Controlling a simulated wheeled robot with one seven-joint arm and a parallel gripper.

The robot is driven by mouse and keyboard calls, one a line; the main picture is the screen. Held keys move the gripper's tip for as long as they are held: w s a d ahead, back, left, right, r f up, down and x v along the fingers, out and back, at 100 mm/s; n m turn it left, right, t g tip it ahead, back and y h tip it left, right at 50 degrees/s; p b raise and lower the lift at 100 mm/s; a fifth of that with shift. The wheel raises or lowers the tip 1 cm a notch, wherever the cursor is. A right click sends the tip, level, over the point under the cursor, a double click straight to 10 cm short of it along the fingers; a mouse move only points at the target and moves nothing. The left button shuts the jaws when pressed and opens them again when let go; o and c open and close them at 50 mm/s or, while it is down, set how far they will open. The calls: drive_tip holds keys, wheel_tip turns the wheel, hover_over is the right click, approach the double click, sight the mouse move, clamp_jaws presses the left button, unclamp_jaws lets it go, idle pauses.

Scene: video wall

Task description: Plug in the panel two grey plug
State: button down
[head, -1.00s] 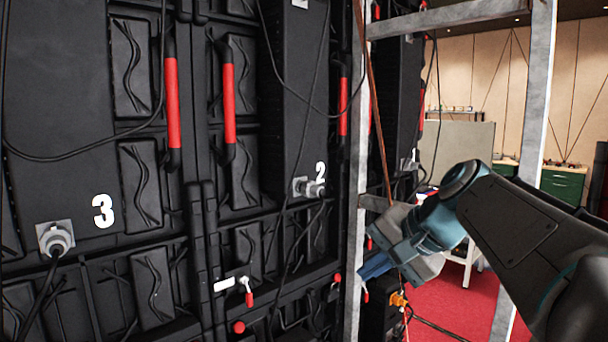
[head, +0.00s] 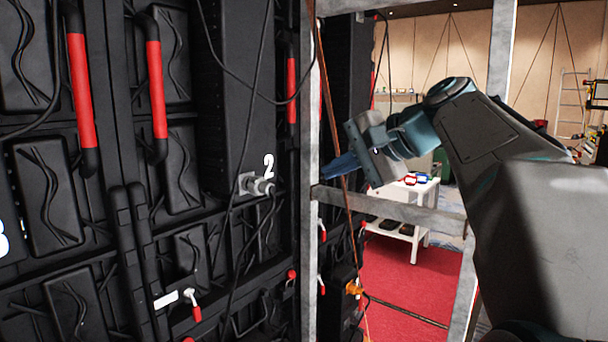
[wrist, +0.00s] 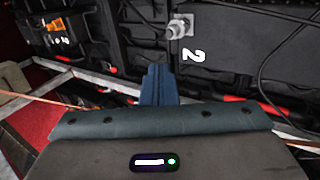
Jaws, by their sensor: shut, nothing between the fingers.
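The grey plug (head: 263,187) sits at the pale socket plate (head: 246,184) beside the white "2" on a black panel (head: 240,100). A dark cable hangs below it. I cannot tell how deep the plug sits in the socket. The fingers also show in the wrist view (wrist: 158,85).
A grey metal frame (head: 308,230) with an upright and a crossbar (head: 400,207) stands close to my gripper. A thin brown-orange cable (head: 335,130) runs down beside it. Red handles (head: 157,90) stick out from the panels. A white table (head: 408,215) stands behind on red carpet.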

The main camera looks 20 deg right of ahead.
approach(274, 188)
wheel_tip(274, 188, down, 3)
drive_tip(key=w+a+p, duration=0.1)
drive_tip(key=w, duration=0.1)
drive_tip(key=w+a+p, duration=0.1)
drive_tip(key=shift+w+a, duration=0.35)
drive_tip(key=shift+w, duration=0.05)
drive_tip(key=shift+w+a+f, duration=0.1)
drive_tip(key=shift+w+a, duration=0.2)
drive_tip(key=shift+w, duration=0.1)
drive_tip(key=shift+w+a, duration=0.55)
drive_tip(key=shift+w, duration=0.15)
drive_tip(key=shift+d, duration=0.1)
